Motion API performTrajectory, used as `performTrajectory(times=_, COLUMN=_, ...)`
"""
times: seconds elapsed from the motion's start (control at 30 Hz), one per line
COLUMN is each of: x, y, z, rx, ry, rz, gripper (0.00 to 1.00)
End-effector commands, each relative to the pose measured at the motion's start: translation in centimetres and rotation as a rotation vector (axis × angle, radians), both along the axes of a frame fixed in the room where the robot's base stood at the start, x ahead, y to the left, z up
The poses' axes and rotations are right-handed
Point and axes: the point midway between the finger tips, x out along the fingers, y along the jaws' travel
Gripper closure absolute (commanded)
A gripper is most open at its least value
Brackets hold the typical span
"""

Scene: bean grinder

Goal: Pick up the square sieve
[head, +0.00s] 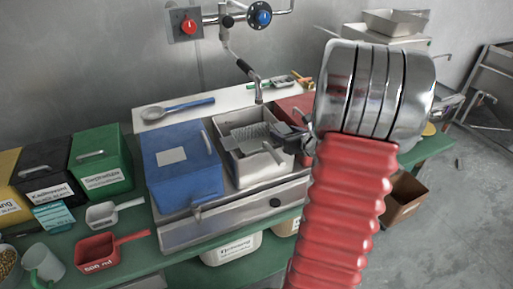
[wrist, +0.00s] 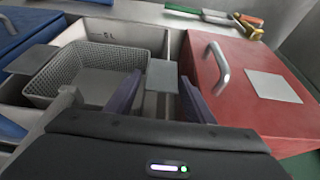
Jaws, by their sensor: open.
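The square sieve (wrist: 95,65) is a grey perforated basket with flat tabs on two sides. It sits in the left part of an open white-grey bin, and also shows in the head view (head: 247,137). My gripper (wrist: 160,97) is open at the bin's right side. In the wrist view, the sieve's right tab (wrist: 162,75) appears between my two fingers, just beyond their tips. I cannot tell whether they touch it.
A red lidded box (wrist: 245,75) with a metal handle stands close right of my gripper. A blue lidded box (head: 181,165) is left of the bin. A shelf behind holds a spoon (head: 178,108). Scoops (head: 100,250) lie on the green table at front left.

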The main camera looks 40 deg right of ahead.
Motion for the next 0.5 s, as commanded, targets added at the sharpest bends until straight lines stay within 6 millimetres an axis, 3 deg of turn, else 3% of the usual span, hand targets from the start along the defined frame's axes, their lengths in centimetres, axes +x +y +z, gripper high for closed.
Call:
performTrajectory(times=0.07, x=-0.01, y=0.0, z=0.0, rx=0.0, ry=0.0, rz=0.0, gripper=0.52)
performTrajectory(times=0.5, x=0.01, y=0.03, z=0.01, rx=0.0, ry=0.0, rz=0.001, gripper=0.82)
